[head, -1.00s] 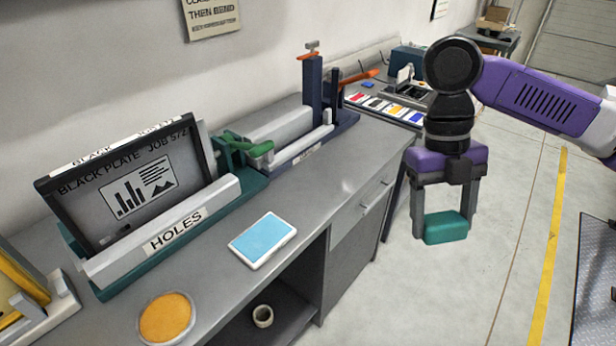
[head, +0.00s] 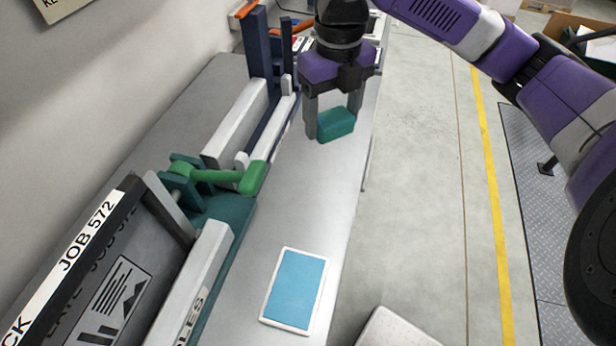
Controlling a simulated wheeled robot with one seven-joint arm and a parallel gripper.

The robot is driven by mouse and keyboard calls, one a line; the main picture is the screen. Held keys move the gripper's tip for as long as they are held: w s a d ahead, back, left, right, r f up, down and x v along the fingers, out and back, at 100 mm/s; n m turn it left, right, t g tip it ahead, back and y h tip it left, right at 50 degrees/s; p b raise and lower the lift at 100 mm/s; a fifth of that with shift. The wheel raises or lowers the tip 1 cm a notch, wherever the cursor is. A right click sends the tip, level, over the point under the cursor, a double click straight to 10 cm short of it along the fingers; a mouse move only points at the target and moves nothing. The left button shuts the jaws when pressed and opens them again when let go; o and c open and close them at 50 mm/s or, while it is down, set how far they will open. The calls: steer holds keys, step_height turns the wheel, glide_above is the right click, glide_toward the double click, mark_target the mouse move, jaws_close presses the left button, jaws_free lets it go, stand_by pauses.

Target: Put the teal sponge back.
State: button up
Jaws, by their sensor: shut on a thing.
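The teal sponge (head: 337,125) is a small block held between the two fingers of my gripper (head: 332,118). My gripper is shut on it and hangs pointing down, at the upper middle of the head view. The sponge appears above the far part of the grey bench top (head: 310,205); the gap below it cannot be judged exactly. A light blue rectangular pad with a white border (head: 296,288) lies flat on the bench nearer to me. Nothing rests on the pad.
A teal fixture with a green lever (head: 215,177) and a framed black plate (head: 110,290) stand on the left. A dark blue upright with an orange handle (head: 262,60) is behind. The bench strip between pad and gripper is clear. Floor (head: 420,190) lies to the right.

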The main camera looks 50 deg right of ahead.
mark_target(326, 191)
step_height(326, 191, down, 20)
steer(key=shift+r+p, duration=0.1)
steer(key=shift+p, duration=0.65)
steer(key=o, duration=1.2)
steer(key=shift+r, duration=0.1)
step_height(326, 191, up, 12)
steer(key=b, duration=0.1)
steer(key=shift+b, duration=0.3)
